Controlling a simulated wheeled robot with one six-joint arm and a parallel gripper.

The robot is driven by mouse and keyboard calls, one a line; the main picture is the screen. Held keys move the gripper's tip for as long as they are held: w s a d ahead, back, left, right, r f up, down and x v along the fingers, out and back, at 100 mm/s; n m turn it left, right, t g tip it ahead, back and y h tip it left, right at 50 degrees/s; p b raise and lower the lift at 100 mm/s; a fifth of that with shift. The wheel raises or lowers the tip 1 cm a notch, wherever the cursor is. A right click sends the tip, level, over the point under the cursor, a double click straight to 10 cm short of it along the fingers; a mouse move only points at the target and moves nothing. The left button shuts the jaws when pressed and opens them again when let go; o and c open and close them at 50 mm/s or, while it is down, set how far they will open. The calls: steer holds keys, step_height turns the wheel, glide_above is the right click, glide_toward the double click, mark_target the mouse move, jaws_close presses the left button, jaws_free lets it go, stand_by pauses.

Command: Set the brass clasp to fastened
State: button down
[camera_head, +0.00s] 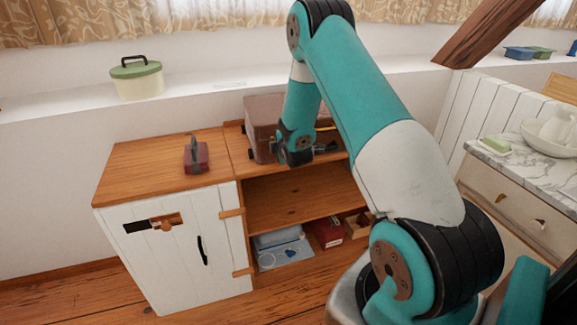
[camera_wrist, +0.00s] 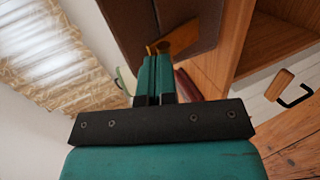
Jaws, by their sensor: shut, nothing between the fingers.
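A brown case (camera_head: 262,122) stands on the wooden cabinet, partly hidden behind my arm. A strip of brass (camera_head: 325,128) shows beside my wrist. In the wrist view, the brass clasp (camera_wrist: 182,37) is on the side of the brown case (camera_wrist: 142,16), with its lower end just beyond my fingertips. My gripper (camera_wrist: 155,60) is shut and empty, its teal fingers pointing at the clasp. I cannot tell whether they touch it. In the head view my gripper (camera_head: 326,147) is in front of the case, small and dark. The clasp's exact position is unclear.
A dark red box with a handle (camera_head: 197,157) stands on the cabinet top (camera_head: 140,165), left of the case. The open shelf (camera_head: 300,195) lies below my gripper. A lidded green pot (camera_head: 137,80) is on the ledge. A marble-topped dresser (camera_head: 520,165) stands at right.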

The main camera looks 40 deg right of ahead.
steer(key=shift+d+r, duration=0.15)
steer(key=shift+r+p, duration=0.5)
steer(key=shift+r, duration=0.25)
steer(key=w+r+v, duration=0.1)
steer(key=r+v, duration=0.1)
steer(key=v, duration=1.1)
steer(key=shift+s+r, duration=0.3)
steer(key=shift+r, duration=0.15)
